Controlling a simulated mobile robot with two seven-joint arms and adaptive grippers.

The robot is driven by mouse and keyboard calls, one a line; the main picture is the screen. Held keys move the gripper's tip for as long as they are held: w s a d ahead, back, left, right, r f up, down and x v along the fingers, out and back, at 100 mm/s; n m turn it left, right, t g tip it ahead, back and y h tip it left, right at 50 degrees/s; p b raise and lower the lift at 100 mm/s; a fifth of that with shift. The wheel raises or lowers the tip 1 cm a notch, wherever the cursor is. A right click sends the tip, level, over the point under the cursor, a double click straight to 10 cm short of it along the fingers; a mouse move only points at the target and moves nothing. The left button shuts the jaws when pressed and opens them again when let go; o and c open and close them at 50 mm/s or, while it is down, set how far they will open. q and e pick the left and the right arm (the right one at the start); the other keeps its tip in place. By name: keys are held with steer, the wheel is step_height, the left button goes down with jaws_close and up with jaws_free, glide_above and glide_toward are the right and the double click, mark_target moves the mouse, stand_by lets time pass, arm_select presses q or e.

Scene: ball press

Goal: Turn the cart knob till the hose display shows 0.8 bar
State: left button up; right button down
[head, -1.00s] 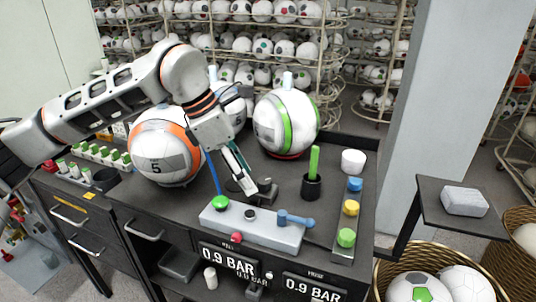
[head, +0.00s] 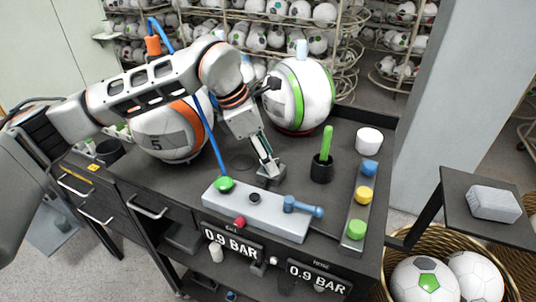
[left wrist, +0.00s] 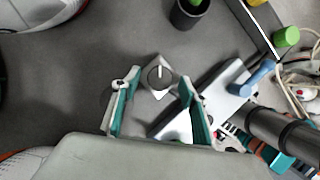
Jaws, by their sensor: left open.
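The cart knob (left wrist: 160,77) is a dark round dial with a white pointer line, on a small grey block. The block (head: 270,181) also shows in the head view, behind the light grey valve panel (head: 262,212). My left gripper (left wrist: 157,95) is open, with one teal-padded finger on each side of the knob in the left wrist view. I cannot tell whether the fingers touch it. In the head view my left gripper (head: 267,165) stands above the block and partly hides it. The hose display (head: 319,278) reads 0.9 BAR. My right gripper is not in view.
A second display (head: 232,243) also reads 0.9 BAR. The panel carries a blue lever (head: 303,206), a green button (head: 224,184) and a red knob. A black cup (head: 321,170) with a green handle stands to the right. Large balls (head: 297,95) stand behind.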

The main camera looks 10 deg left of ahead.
arm_select(q)
steer(key=shift+f, duration=0.2)
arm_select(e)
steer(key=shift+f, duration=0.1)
arm_select(q)
steer(key=c, duration=1.1)
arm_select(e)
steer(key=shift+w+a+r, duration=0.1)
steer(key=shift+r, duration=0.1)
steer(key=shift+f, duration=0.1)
